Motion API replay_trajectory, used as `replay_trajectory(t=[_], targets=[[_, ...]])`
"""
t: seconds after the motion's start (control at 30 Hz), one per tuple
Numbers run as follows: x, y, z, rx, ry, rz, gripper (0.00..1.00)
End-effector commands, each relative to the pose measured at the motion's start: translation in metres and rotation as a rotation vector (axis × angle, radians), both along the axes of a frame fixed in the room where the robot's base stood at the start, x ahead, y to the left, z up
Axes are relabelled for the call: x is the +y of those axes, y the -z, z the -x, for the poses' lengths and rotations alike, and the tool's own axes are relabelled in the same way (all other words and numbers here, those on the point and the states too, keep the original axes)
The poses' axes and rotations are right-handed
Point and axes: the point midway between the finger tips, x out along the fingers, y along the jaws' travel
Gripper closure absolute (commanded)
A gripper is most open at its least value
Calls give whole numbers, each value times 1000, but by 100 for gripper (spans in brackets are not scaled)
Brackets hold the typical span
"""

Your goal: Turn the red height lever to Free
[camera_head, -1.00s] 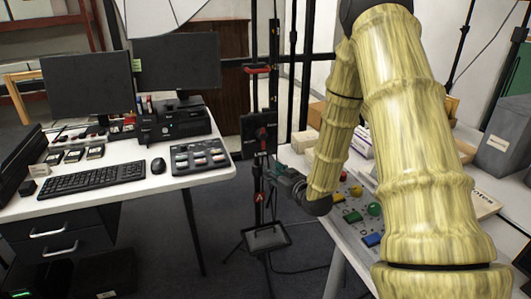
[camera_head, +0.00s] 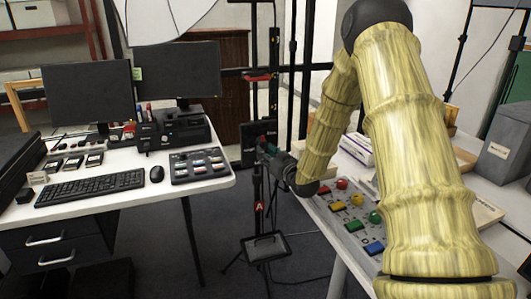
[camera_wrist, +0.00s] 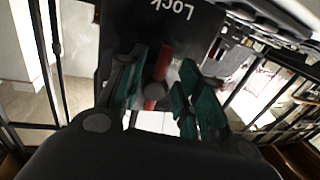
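The red height lever (camera_wrist: 164,70) shows in the wrist view as a narrow red bar on a dark plate (camera_wrist: 180,35) with the word "Lock" printed upside down. My gripper (camera_wrist: 160,82) has its green-padded fingers on either side of the lever, with gaps left between pads and bar. Whether either pad touches it I cannot tell. In the head view my gripper (camera_head: 268,148) is in front of the dark plate (camera_head: 254,130) on the stand, and hides the lever there. No "Free" label is visible.
A desk with monitors (camera_head: 85,93), a keyboard (camera_head: 90,188) and a control panel (camera_head: 198,165) stands left. A table with coloured buttons (camera_head: 357,199) and boxes stands right. The stand's post carries a red clamp (camera_head: 257,77) above the plate. A small tray (camera_head: 265,247) hangs low.

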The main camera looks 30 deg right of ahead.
Motion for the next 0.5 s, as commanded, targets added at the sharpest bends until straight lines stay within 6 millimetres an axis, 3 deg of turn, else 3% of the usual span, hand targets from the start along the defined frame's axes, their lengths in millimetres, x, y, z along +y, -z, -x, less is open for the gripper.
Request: replay_trajectory(t=[0.2,0.5], targets=[[0,0,-14,1,0,0,66],[-1,0,-15,1,1,0,66]])
